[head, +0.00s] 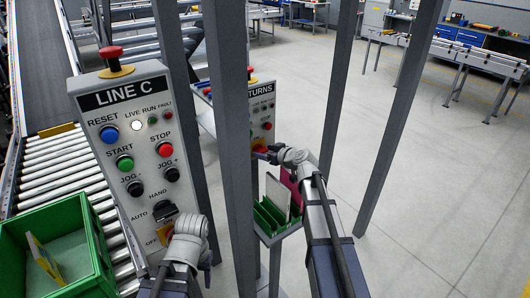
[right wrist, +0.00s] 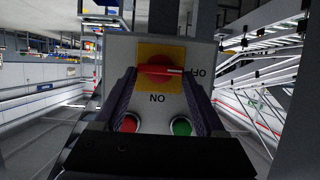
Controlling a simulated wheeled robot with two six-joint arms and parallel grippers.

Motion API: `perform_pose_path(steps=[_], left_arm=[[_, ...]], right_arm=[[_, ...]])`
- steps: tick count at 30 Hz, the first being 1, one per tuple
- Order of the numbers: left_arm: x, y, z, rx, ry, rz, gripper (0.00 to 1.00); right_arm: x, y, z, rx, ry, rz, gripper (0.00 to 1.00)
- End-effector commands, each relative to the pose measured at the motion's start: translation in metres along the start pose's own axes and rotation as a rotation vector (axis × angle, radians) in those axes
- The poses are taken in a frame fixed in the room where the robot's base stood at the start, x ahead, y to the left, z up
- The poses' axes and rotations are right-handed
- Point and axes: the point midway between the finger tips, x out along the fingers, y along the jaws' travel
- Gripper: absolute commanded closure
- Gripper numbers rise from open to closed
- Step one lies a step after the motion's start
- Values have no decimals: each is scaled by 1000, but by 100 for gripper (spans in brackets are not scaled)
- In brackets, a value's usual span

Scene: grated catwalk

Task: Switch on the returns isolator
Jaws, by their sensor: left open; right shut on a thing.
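The returns panel (head: 263,105) stands behind a grey post, its title partly hidden. In the right wrist view its isolator is a red rotary knob (right wrist: 158,68) on a yellow plate (right wrist: 160,52). The picture is upside down there. The knob's white pointer line lies toward the OFF label at the right; the ON label is below the plate. My right gripper (head: 264,153) is at the isolator, its fingers (right wrist: 161,92) on either side of the knob and shut on it. My left gripper (head: 208,262) is open and low in front of the LINE C panel.
The LINE C panel (head: 118,110) has its own yellow-backed isolator, partly hidden by my left arm. Grey posts (head: 232,130) stand close to both panels. A green crate (head: 88,245) sits on rollers at the left.

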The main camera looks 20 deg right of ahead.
Motion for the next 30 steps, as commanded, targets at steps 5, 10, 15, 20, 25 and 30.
perform_pose_path(steps=[5, 10, 15, 20, 25, 30], left_arm=[[0, 0, 0, 0, 0, 0, 48], [1, 0, 0, 0, 0, 0, 48], [3, 0, 0, 0, 0, 0, 48], [6, 1, 0, 0, 0, 0, 48], [12, 1, -1, 0, 0, 0, 48], [21, 2, -1, 0, 0, 0, 48]], right_arm=[[0, 0, 0, 1, 0, -1, 83], [0, 1, 1, 29, 0, -12, 83], [1, 3, 2, 107, 1, -45, 83], [2, 6, 3, 229, 2, -96, 83], [3, 8, 4, 379, 1, -158, 83], [3, 10, 6, 528, 0, -221, 83]])
